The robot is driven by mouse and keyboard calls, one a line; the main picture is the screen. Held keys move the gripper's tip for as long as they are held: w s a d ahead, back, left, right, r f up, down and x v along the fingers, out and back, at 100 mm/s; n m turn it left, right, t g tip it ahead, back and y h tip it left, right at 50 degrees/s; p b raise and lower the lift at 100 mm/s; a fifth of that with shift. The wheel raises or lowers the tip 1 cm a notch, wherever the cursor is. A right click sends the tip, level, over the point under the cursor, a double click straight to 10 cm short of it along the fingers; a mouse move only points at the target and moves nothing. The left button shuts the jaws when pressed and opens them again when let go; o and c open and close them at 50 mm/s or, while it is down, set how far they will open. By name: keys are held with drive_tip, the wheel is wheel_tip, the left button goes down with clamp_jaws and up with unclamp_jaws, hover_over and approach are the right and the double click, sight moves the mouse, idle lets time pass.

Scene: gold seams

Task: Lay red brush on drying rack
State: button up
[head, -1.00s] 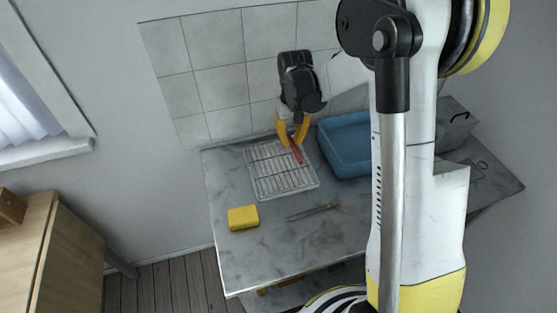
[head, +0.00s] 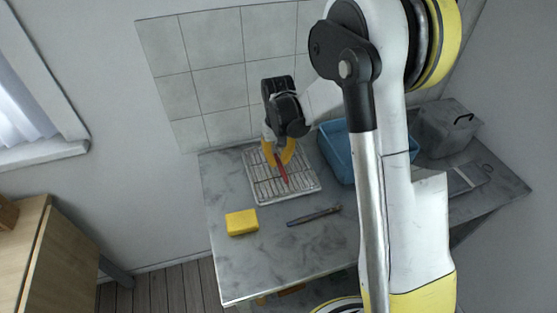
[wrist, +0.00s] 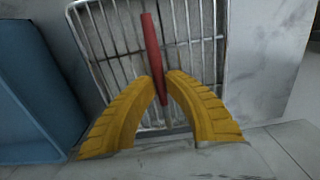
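The red brush (head: 282,170) is between the yellow fingertips of my gripper (head: 279,158), over the drying rack. The drying rack (head: 262,192) is a pale tray with a wire grid on the marble counter. In the wrist view, the red brush (wrist: 152,45) lies lengthwise over the bars of the rack (wrist: 108,42), its lower end pinched between the fingers of my gripper (wrist: 164,88). I cannot tell whether the brush touches the bars.
A blue tub (head: 338,155) stands right of the rack and also shows in the wrist view (wrist: 35,90). A yellow sponge (head: 242,222) and a blue brush (head: 314,215) lie in front. A grey box (head: 447,125) stands at the back right. A tiled wall is behind.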

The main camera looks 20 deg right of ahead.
sight(278, 161)
drive_tip(key=o, duration=0.3)
wheel_tip(278, 161, up, 12)
drive_tip(key=p, duration=0.4)
drive_tip(key=s+r+t, duration=0.3)
drive_tip(key=s+r, duration=0.8)
drive_tip(key=s+t, duration=0.1)
drive_tip(key=s, duration=0.2)
drive_tip(key=s+t, duration=0.1)
drive_tip(key=s, duration=0.3)
drive_tip(key=s+t, duration=0.2)
drive_tip(key=s, duration=0.2)
drive_tip(key=shift+r, duration=0.35)
